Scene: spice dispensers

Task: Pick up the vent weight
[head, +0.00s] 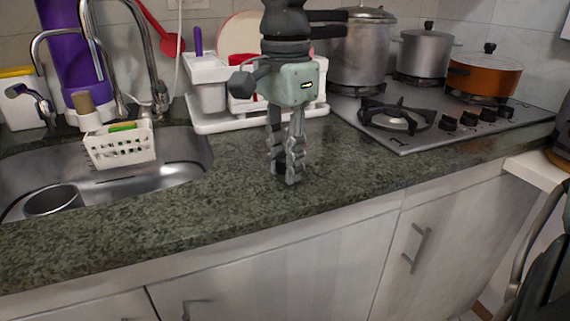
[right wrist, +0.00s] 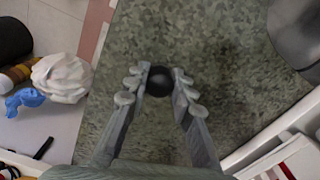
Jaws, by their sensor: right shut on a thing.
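In the head view my right gripper (head: 287,174) points straight down at the dark green stone counter, near its front edge. In the right wrist view the fingers of my right gripper (right wrist: 159,82) are closed around a small round black thing (right wrist: 159,79), which looks like the vent weight. Its top shows between the fingertips; its lower part is hidden. In the head view the fingers mostly cover it, and I cannot tell whether it touches the counter. My left gripper is in neither view.
A sink (head: 180,158) with a white basket (head: 120,147) is on the left. A white dish rack (head: 215,121) stands behind the gripper. A stove (head: 440,130) with a tall steel pot (head: 362,55), a smaller pot (head: 425,53) and an orange pot (head: 483,75) is right. Counter around the gripper is clear.

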